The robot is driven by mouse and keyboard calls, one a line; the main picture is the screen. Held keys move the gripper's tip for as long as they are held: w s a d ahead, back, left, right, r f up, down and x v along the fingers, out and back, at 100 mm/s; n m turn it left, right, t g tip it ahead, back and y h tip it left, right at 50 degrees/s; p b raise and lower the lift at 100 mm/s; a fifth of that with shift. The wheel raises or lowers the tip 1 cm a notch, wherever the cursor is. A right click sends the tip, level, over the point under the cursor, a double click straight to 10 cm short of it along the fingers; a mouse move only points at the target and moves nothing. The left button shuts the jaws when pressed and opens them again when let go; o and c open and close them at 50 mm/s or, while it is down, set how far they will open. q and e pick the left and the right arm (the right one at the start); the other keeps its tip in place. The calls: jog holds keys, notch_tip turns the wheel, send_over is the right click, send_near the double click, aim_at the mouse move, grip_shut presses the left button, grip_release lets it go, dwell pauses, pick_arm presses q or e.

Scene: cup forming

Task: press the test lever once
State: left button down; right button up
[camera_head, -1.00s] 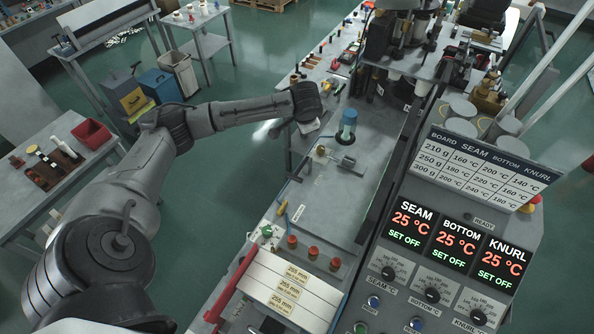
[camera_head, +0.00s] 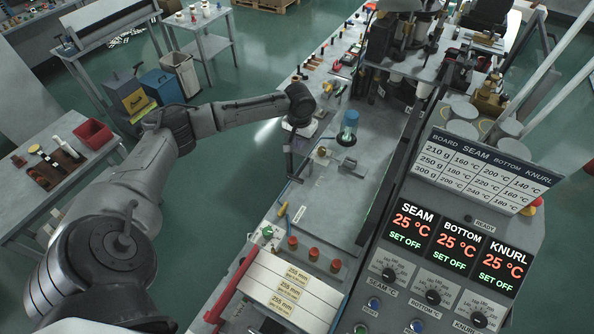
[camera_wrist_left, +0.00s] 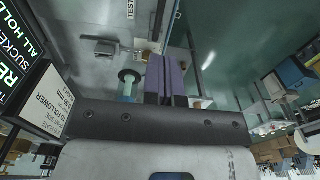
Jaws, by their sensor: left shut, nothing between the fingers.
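My left gripper (camera_head: 293,176) points down at the left edge of the grey machine top (camera_head: 325,207). In the left wrist view its two purple-grey fingers (camera_wrist_left: 165,60) are together, with nothing between them. A TEST label (camera_wrist_left: 130,9) lies on the machine top beyond the fingertips; a small white label (camera_head: 299,213) shows there in the head view. A small metal fitting (camera_head: 321,153) stands just right of the gripper. I cannot tell for certain which part is the test lever, or whether the fingers touch anything. My right gripper is not in view.
A teal cylinder (camera_head: 350,121) on a dark disc stands right of the gripper. Red knobs (camera_head: 313,253) and a control panel (camera_head: 450,245), with readouts of 25 °C and SET OFF, are nearer. Open floor (camera_head: 215,220) lies left of the machine.

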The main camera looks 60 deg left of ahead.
pick_arm(q)
jog(key=p, duration=0.2)
send_over(297, 176)
jog(key=w+a, duration=0.1)
jog(key=w, duration=0.1)
notch_tip(297, 176, down, 10)
jog(key=shift+a+f, duration=0.1)
jog(key=shift+a, duration=0.05)
jog(key=shift+s+d+f+p, duration=0.2)
jog(key=shift+s+f, duration=0.2)
jog(key=shift+f, duration=0.15)
jog(key=shift+s+d+f+p, duration=0.2)
jog(key=shift+s+f, duration=0.15)
jog(key=shift+f, duration=0.2)
jog(key=shift+s+d+f, duration=0.15)
jog(key=shift+s+f, duration=0.1)
jog(key=shift+f, duration=0.25)
